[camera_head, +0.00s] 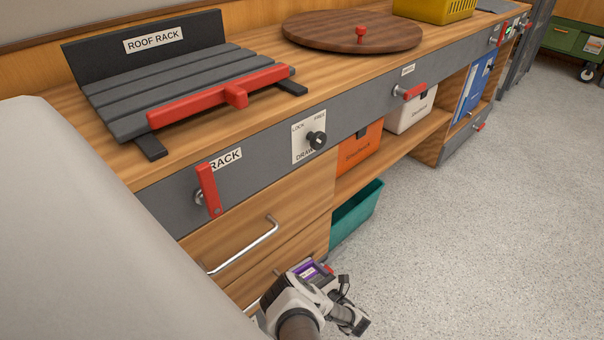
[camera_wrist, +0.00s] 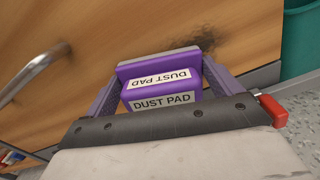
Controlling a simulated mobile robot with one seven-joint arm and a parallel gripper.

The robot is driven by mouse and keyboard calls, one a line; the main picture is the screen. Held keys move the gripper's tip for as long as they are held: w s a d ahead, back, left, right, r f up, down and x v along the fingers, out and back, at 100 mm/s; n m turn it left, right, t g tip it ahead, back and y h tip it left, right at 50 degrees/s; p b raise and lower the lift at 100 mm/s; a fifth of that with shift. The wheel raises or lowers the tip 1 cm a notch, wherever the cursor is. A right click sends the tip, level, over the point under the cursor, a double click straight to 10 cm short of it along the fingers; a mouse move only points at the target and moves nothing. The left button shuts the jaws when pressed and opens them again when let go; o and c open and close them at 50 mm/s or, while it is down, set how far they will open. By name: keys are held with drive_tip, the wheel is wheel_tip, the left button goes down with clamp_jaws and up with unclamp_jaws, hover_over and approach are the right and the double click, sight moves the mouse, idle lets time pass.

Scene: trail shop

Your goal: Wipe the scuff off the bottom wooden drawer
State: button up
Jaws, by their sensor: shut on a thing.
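My gripper (camera_wrist: 160,84) is shut on a purple dust pad (camera_wrist: 192,87) with white "DUST PAD" labels. In the wrist view the pad's far edge is close to the wooden drawer front (camera_wrist: 125,28); I cannot tell whether it touches. A dark scuff (camera_wrist: 205,36) is on the wood just beyond the pad, a little to its right. In the head view my gripper (camera_head: 318,270) is low in front of the bottom wooden drawer (camera_head: 250,284), and my arm hides part of that drawer. The scuff cannot be made out there.
A metal bar handle (camera_wrist: 32,72) is left of the pad in the wrist view. A teal bin (camera_head: 356,212) stands right of the drawers. A red lever (camera_head: 208,188) and a black knob (camera_head: 316,140) are on the grey panel above. The floor (camera_head: 470,240) to the right is clear.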

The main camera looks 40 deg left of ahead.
sight(320, 248)
drive_tip(key=shift+w+d, duration=0.15)
drive_tip(key=shift+w, duration=1.05)
drive_tip(key=shift+w+f+b, duration=0.1)
drive_tip(key=shift+w+b, duration=1.5)
drive_tip(key=shift+w, duration=2.4)
drive_tip(key=shift+d+r, duration=0.1)
drive_tip(key=shift+r, duration=0.15)
drive_tip(key=shift+s+p, duration=0.15)
drive_tip(key=shift+p, duration=0.15)
